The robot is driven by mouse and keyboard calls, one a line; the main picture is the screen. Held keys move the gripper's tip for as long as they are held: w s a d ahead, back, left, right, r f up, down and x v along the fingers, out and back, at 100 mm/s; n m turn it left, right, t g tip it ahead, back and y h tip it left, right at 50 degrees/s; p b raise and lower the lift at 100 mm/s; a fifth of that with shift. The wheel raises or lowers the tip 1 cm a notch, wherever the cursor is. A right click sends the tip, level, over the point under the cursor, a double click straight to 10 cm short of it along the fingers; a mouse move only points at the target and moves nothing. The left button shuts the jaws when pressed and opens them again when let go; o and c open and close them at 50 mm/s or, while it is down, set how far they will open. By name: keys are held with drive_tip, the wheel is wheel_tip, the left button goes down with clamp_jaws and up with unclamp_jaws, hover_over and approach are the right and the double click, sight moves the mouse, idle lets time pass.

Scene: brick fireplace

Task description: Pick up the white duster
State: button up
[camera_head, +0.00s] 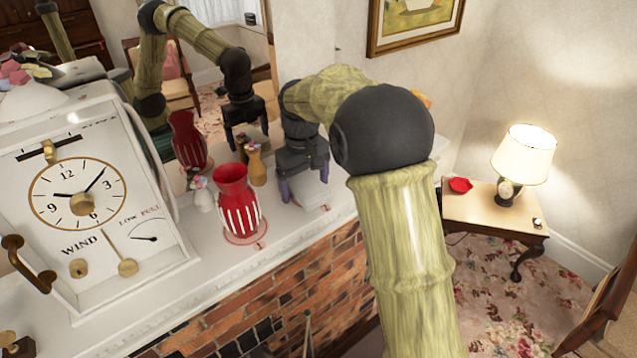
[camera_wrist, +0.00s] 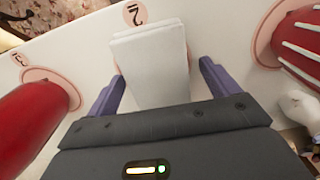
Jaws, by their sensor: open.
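The white duster looks like a plain white rectangular block (camera_wrist: 151,62) in the wrist view. It stands over a pink printed marker on the white mantel and lies between my two purple fingers. My gripper (camera_wrist: 163,72) is open, with a gap visible between each finger and the block near the fingertips. In the head view my gripper (camera_head: 305,191) points down over the mantel, right of the red vase. A white surface (camera_head: 311,188) shows between the fingers there, partly hidden by them.
A red vase with white stripes (camera_head: 237,208) stands close left of my gripper; it also shows in the wrist view (camera_wrist: 303,42). Another red object (camera_wrist: 32,122) is at the wrist view's left. A yellow vase (camera_head: 257,168) and large white clock (camera_head: 90,210) share the mantel (camera_head: 225,262).

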sight(305, 183)
idle(0.5)
drive_tip(key=c, duration=1.1)
drive_tip(key=shift+o, duration=0.2)
wheel_tip(305, 183, up, 10)
drive_tip(key=shift+b, duration=0.95)
